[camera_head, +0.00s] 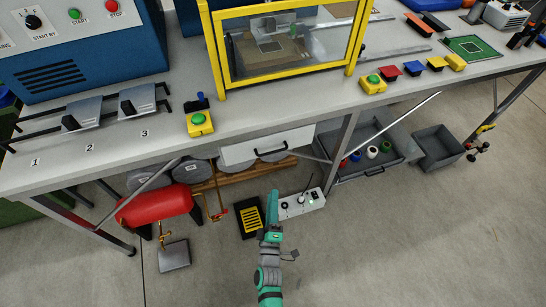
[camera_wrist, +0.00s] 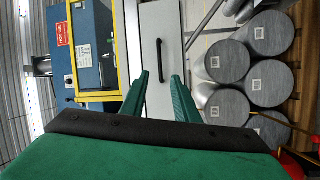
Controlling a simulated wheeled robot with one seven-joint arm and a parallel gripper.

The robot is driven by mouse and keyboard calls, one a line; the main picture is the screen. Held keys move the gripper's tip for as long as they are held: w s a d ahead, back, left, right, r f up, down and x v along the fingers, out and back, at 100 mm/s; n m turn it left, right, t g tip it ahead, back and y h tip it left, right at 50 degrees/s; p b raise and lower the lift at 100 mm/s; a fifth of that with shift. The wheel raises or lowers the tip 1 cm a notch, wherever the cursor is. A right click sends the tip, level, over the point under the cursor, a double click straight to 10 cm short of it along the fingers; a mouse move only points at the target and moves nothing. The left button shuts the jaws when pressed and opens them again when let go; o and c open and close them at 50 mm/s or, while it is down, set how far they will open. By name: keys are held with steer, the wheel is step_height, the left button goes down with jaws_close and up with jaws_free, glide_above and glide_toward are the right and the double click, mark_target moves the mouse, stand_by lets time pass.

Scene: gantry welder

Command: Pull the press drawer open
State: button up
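The press drawer (camera_head: 268,147) is a pale, flat front hanging under the bench top, below the yellow-framed press (camera_head: 290,45). It looks shut. In the wrist view the drawer front (camera_wrist: 160,40) runs up and down the picture, straight ahead of my fingers. My gripper (camera_wrist: 160,75) is open, with its two green fingers apart and nothing visible between them. In the head view my gripper (camera_head: 272,198) is below and in front of the drawer, apart from it.
Grey cylinders (camera_head: 195,170) lie on a wooden rack under the bench, left of and below the drawer. A red tank (camera_head: 155,205) stands left. A bench leg (camera_head: 340,150) stands right.

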steer(key=w+r+n, duration=0.2)
steer(key=w, duration=1.4)
steer(key=shift+w+t+h, duration=0.3)
steer(key=shift+w+h, duration=0.1)
steer(key=shift+r, duration=0.1)
jaws_close()
